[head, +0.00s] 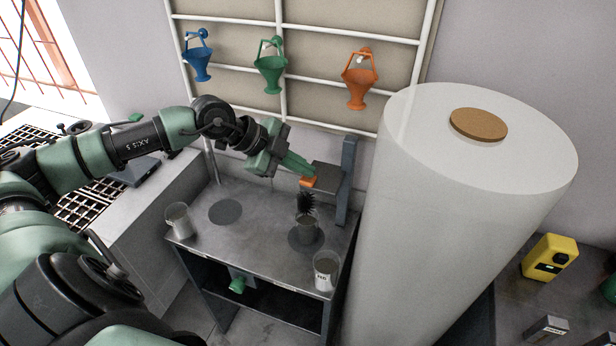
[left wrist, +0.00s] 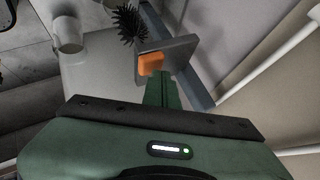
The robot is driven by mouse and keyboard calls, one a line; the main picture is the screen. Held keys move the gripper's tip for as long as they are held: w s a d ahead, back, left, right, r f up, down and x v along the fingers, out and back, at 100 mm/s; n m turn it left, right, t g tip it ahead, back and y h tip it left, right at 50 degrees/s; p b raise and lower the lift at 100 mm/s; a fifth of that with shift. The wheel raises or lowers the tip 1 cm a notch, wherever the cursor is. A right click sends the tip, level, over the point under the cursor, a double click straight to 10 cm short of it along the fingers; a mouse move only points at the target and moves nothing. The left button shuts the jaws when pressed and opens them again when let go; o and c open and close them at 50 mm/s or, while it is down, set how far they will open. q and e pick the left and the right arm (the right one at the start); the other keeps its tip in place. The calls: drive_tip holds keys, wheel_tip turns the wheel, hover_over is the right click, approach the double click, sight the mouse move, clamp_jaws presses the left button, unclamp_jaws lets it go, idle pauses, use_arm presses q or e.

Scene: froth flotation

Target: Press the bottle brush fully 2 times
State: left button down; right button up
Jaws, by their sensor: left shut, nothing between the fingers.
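An orange part (head: 308,182) sits on the front of the block. My left gripper (head: 312,173) is shut and empty, its green fingertips at the orange part; I cannot tell whether they touch. The left wrist view shows the fingers (left wrist: 161,82) at the orange part (left wrist: 151,63), with the brush (left wrist: 129,24) beyond. My right gripper is not in view.
A glass beaker (head: 178,220) stands at the table's left and a labelled beaker (head: 326,270) at its front right. A dark disc (head: 225,212) lies on the table. A large white cylinder (head: 460,230) stands close on the right. Coloured funnels (head: 271,72) hang on the wall rack.

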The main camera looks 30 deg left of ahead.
sight(300, 186)
use_arm(q)
drive_tip(key=shift+s+f+b, duration=0.1)
drive_tip(key=shift+f+b, duration=1.95)
drive_tip(key=shift+f, duration=1.2)
idle(1.9)
drive_tip(key=shift+r, duration=0.15)
drive_tip(key=shift+r+p, duration=3)
drive_tip(key=shift+r, duration=0.8)
drive_tip(key=shift+r+p, duration=1.8)
drive_tip(key=shift+r, duration=0.7)
